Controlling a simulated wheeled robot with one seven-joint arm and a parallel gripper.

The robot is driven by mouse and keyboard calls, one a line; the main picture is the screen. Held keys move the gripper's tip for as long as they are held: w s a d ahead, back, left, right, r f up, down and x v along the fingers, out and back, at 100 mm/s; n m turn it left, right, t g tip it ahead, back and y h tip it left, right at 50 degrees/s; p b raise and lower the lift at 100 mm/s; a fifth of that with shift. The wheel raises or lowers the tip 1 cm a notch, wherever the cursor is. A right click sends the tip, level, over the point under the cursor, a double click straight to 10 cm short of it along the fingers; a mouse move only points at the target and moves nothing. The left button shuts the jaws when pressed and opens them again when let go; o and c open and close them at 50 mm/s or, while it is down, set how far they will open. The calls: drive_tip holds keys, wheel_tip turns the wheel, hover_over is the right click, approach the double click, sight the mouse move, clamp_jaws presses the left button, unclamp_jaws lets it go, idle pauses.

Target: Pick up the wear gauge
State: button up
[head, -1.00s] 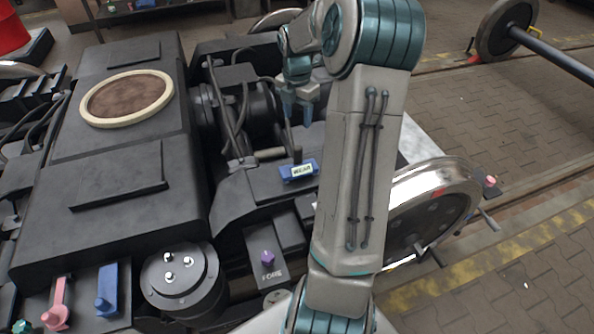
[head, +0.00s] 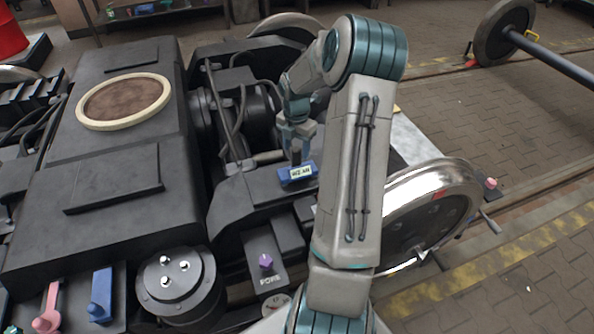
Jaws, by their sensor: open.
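The wear gauge is a small blue block (head: 284,177) with a white label reading WEAR and a dark upright grip on top. It sits on a dark flat ledge of the bogie, left of my forearm. My gripper (head: 296,158) is open and points down, with its fingertips at the gauge's upright grip. The fingers partly hide the grip, and I cannot tell whether they touch it.
A black box with a purple knob (head: 265,262), marked FORE, stands nearer to me. A round black housing (head: 180,287) lies at the lower left. Cables and a cylinder are close left of my gripper. A shiny wheel (head: 440,205) stands at right.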

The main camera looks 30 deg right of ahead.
wheel_tip(320, 180, down, 2)
drive_tip(key=shift+f, duration=0.2)
clamp_jaws()
drive_tip(key=shift+r, duration=0.15)
